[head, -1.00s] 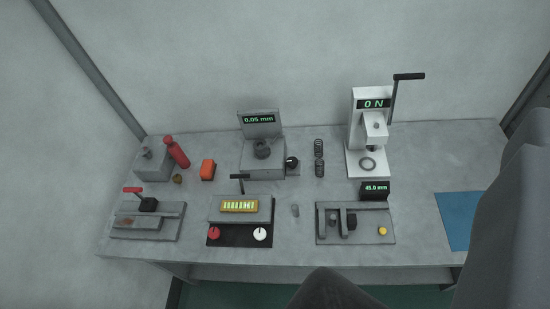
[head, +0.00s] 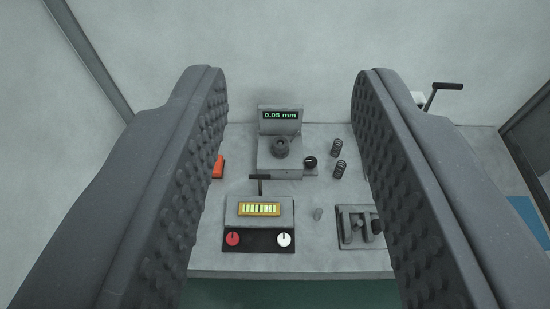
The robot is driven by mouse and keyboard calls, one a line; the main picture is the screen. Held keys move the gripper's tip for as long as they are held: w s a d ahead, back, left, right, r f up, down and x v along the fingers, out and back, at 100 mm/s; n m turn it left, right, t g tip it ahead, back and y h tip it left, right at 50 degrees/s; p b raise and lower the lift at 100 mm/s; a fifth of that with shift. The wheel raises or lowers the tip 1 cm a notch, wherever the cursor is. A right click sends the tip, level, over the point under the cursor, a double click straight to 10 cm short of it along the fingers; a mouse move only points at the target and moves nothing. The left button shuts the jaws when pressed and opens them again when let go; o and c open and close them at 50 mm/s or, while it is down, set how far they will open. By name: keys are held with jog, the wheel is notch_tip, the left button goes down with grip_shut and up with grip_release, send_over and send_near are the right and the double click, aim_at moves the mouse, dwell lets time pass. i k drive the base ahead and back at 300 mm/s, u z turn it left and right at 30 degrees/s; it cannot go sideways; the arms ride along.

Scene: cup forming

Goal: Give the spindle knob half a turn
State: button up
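A grey block station with a display reading 0.05 mm (head: 280,115) stands at the back of the table. A dark round spindle part (head: 280,147) sits on its block. A small black knob with a white mark (head: 310,162) is at the block's right side; I take it for the spindle knob. My gripper (head: 290,78) is open and empty, its two big ridged fingers standing left and right in the foreground. The knob shows between them, well beyond the fingers and not touched.
In front are a unit with a lit yellow window (head: 260,209), a red dial (head: 233,239), a white dial (head: 284,240) and a small grey peg (head: 318,214). The fingers hide the table's sides.

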aim_at(311, 163)
jog(key=u, duration=0.1)
jog(key=i, duration=1)
jog(key=z, duration=0.05)
